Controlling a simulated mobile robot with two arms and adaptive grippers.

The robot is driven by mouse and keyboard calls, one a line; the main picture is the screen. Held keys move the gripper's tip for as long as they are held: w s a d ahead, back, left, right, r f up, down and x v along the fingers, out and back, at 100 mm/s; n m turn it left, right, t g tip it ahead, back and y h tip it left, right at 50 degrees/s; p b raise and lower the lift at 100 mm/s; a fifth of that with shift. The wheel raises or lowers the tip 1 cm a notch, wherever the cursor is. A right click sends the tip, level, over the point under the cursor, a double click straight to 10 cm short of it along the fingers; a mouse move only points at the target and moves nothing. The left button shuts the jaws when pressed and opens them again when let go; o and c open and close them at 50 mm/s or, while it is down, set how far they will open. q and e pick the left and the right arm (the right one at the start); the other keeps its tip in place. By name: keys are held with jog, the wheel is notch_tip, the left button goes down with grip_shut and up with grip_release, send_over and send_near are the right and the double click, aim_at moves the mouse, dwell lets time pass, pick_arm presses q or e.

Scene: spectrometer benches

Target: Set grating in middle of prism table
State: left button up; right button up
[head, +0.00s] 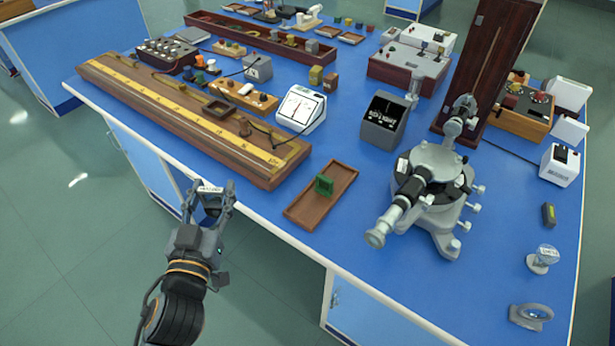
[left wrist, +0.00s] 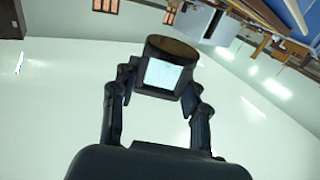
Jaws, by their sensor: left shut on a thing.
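My left gripper (head: 212,198) is off the front edge of the bench, over the floor. It is shut on the grating (head: 210,188), a small dark mount with a white label on top. In the left wrist view the grating (left wrist: 166,72) shows a pale square face and sits tilted between both fingers. My right gripper is not in view.
A wooden tray (head: 300,208) holding a green block (head: 323,185) lies between the gripper and the spectrometer. A long wire board (head: 180,115) lies along the left. A dark lamp box (head: 384,122) stands behind. Blue bench top is free at the front, between tray and spectrometer.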

pick_arm(q)
jog(key=s+d+m+g+h, duration=0.1)
jog(key=s+d+m+h, duration=0.1)
jog(key=d, duration=0.6)
jog(key=s+d+m+g+h, duration=0.1)
jog(key=s+d+m+h, duration=0.2)
jog(key=d+h, duration=0.3)
jog(key=d, duration=0.3)
jog(key=shift+m+g+h, duration=0.3)
jog(key=shift+m+g, duration=0.1)
jog(key=shift+s, duration=0.1)
jog(key=w+f, duration=0.2)
jog(key=w, duration=0.2)
jog(key=w+f, duration=0.3)
jog(key=w, duration=0.1)
jog(key=w+f, duration=0.3)
jog(key=w, duration=0.2)
jog(key=shift+d+f, duration=0.15)
jog(key=shift+f, duration=0.1)
jog(key=shift+w+f, duration=0.15)
jog(key=shift+f, duration=0.15)
jog(key=shift+w+f+b, duration=0.2)
jog(key=shift+f+b, duration=0.1)
jog(key=shift+f, duration=0.55)
jog(key=shift+w+f+b, duration=0.15)
jog(key=shift+f+b, duration=0.15)
jog(key=shift+f, duration=0.55)
